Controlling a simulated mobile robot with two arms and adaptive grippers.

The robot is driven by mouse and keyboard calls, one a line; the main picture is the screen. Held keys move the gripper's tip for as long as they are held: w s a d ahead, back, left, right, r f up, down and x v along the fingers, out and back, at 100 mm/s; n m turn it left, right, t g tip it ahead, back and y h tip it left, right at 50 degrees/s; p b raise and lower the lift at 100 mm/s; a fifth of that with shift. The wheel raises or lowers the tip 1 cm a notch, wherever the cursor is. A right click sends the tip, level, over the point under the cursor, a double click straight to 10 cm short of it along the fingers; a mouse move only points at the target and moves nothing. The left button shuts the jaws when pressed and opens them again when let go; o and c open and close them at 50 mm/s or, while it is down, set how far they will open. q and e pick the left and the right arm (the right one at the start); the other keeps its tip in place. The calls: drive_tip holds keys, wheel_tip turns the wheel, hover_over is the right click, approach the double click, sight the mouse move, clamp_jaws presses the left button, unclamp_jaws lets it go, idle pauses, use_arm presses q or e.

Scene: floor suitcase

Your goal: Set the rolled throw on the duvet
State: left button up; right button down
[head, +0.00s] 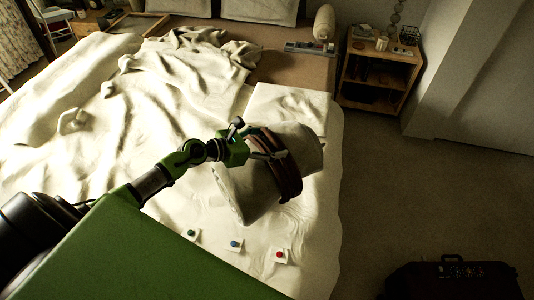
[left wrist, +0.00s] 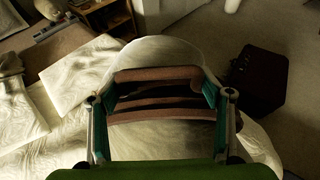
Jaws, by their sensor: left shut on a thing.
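The rolled throw (head: 242,192) is a thick pale roll with brown straps and a brown handle (head: 285,172). It lies slantwise over the right front part of the cream duvet (head: 130,150). I cannot tell whether its underside touches the duvet. My left gripper (head: 266,145) is shut on the throw at its strap handle. In the left wrist view, the fingers (left wrist: 162,92) stand at both ends of the brown handle, with the pale roll (left wrist: 165,50) behind it. My right gripper is not in view.
Three small cards with green, blue and red knobs (head: 280,255) lie on the duvet's front. A wooden nightstand (head: 378,75) stands beyond the bed's right side. A dark suitcase (head: 455,282) is on the floor at lower right. The floor between is clear.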

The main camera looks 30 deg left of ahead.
sight(261, 143)
use_arm(q)
drive_tip(key=w+a+f, duration=0.2)
drive_tip(key=f, duration=0.1)
drive_tip(key=shift+w+a+f+b, duration=0.1)
drive_tip(key=shift+w+f+b, duration=0.1)
drive_tip(key=shift+b, duration=0.15)
wheel_tip(261, 143, down, 3)
drive_tip(key=shift+w+f, duration=0.1)
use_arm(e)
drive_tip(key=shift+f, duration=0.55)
use_arm(q)
drive_tip(key=shift+f, duration=0.1)
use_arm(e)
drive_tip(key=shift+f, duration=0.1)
use_arm(q)
drive_tip(key=shift+f, duration=0.15)
drive_tip(key=o, duration=2.1)
drive_tip(key=shift+s+f, duration=0.1)
drive_tip(key=shift+s, duration=0.1)
